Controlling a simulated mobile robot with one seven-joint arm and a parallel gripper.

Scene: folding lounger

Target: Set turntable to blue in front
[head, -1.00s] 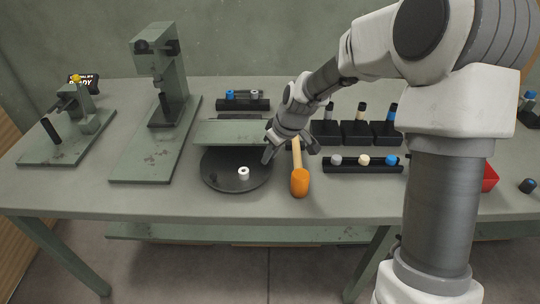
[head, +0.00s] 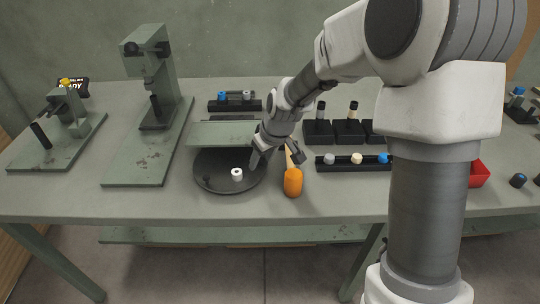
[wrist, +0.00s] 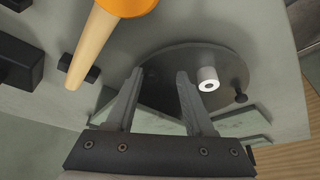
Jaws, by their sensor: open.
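The turntable (head: 228,186) is a dark round disc on the table, its back part under a green-grey plate (head: 222,133). A white ring-shaped piece (head: 237,174) stands on its front part, beside a small dark knob (wrist: 240,97). I see no blue piece on the visible part of the disc; the part under the plate is hidden. My gripper (head: 270,163) is at the disc's right edge, pointing down, open and empty. In the wrist view the gripper's fingers (wrist: 158,75) are apart, over the disc, with the white piece beyond the right finger.
An orange-headed mallet (head: 292,182) lies close right of my gripper. A rack with grey, cream and blue pieces (head: 352,165) is further right. A rack with blue and grey pieces (head: 235,106) stands behind the plate. A green press (head: 150,95) stands left. The front table strip is clear.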

